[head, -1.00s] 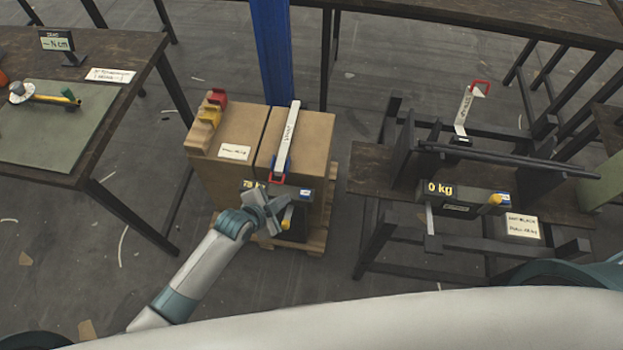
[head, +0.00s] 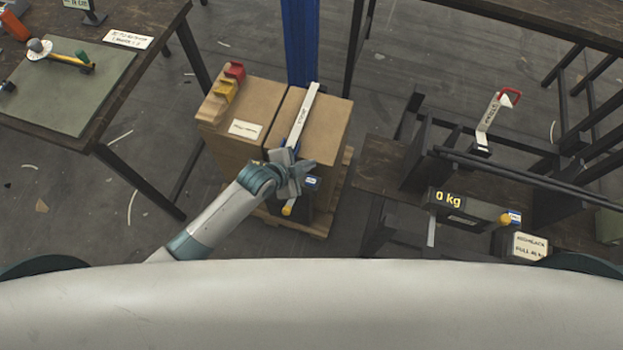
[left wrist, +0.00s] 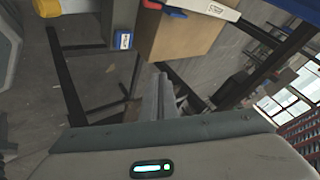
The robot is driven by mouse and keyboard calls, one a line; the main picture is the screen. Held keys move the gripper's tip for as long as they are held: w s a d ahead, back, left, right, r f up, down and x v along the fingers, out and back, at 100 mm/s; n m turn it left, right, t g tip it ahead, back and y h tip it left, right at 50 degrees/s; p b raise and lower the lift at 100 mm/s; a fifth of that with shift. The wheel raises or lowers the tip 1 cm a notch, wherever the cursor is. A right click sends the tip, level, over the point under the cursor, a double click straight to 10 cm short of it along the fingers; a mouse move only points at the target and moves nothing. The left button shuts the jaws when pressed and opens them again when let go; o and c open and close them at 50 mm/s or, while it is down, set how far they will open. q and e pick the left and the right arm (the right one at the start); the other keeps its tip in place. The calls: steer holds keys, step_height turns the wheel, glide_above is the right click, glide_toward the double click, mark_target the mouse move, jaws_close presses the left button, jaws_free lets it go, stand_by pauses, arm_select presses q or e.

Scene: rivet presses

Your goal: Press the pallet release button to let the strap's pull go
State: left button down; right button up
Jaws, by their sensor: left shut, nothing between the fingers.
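Two brown boxes (head: 318,125) stand on a wooden pallet (head: 345,185), with a white strap lever (head: 300,118) lying along the top. A dark tensioner unit is at their near side, with a yellow knob (head: 288,207) and a blue tag (head: 312,182). My left gripper (head: 297,178) is shut and empty, in front of this unit, hiding its display. The left wrist view shows its fingers (left wrist: 164,95), the blue tag (left wrist: 123,40), part of the yellow knob (left wrist: 47,8) and the white lever (left wrist: 205,8). I cannot make out the release button or any contact. My right gripper is out of view.
A second unit reading 0 kg (head: 462,207) is on a dark bench at the right, with a red-handled lever (head: 495,115). A table with a green mat (head: 75,85) is at the left. A blue post (head: 300,40) rises behind the boxes. Grey floor lies between.

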arm_select(q)
steer(key=b, duration=0.6)
glide_above(308, 183)
step_height(308, 183, down, 7)
steer(key=shift+s+r, duration=0.1)
steer(key=shift+r, duration=0.05)
steer(key=shift+f+b, duration=0.65)
steer(key=shift+f, duration=0.3)
steer(key=shift+f, duration=0.15)
stand_by(0.9)
steer(key=shift+f, duration=0.3)
steer(key=shift+f+b, duration=0.5)
stand_by(0.9)
stand_by(0.3)
steer(key=shift+r+p, duration=0.95)
steer(key=shift+p, duration=0.05)
steer(key=shift+r, duration=0.1)
steer(key=shift+r+p, duration=2.4)
steer(key=shift+p, duration=0.05)
